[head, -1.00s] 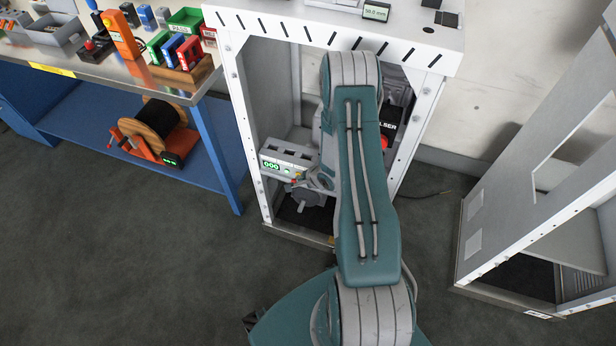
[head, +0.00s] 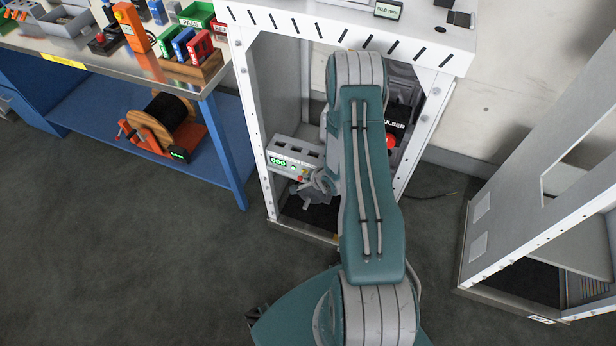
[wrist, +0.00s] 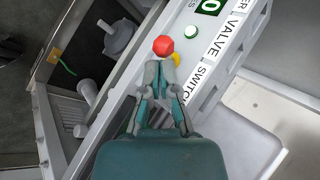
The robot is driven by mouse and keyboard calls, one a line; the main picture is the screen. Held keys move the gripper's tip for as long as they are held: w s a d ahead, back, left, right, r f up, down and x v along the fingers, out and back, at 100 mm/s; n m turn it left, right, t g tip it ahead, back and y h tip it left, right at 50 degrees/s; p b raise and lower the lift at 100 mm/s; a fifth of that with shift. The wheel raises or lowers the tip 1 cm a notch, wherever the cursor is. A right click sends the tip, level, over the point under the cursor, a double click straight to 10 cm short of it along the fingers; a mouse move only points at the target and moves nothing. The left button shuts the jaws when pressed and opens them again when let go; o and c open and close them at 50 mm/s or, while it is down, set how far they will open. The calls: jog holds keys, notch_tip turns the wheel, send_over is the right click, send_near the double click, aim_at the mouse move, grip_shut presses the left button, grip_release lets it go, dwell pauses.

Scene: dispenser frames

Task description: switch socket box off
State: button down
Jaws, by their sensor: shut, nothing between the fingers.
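The socket box appears to be the light grey box (head: 283,144) with dark openings on top and a green lit display, inside the white frame. In the wrist view its front panel (wrist: 182,20) carries a green display, a round green button (wrist: 191,33), a red knob (wrist: 163,46) and a small yellow part (wrist: 175,59). Labels there read VALVE and SWITCH. My gripper (wrist: 165,66) is shut and empty, its fingertips just below the red knob and beside the yellow part. I cannot tell whether they touch. My gripper also shows in the head view (head: 321,181), partly hidden by my arm.
White frame posts (head: 254,130) stand close on both sides of my arm. A black unit marked PULSER (head: 398,117) with a red part is at the right inside. A blue workbench (head: 226,145) stands left, another white frame (head: 480,225) right. Grey floor between is clear.

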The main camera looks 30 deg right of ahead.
jog(key=shift+s+a+f+h, duration=0.1)
jog(key=shift+a+f+h, duration=0.05)
jog(key=shift+f+h, duration=0.15)
jog(key=shift+s+a+f+n+t+h, duration=0.2)
jog(key=shift+f+n+t+h, duration=0.15)
jog(key=shift+f+t, duration=0.2)
jog(key=shift+s+a+f+n+t+h, duration=0.1)
jog(key=shift+a+f+n+t+h, duration=0.15)
jog(key=shift+f+t+h, duration=0.25)
jog(key=shift+r, duration=0.75)
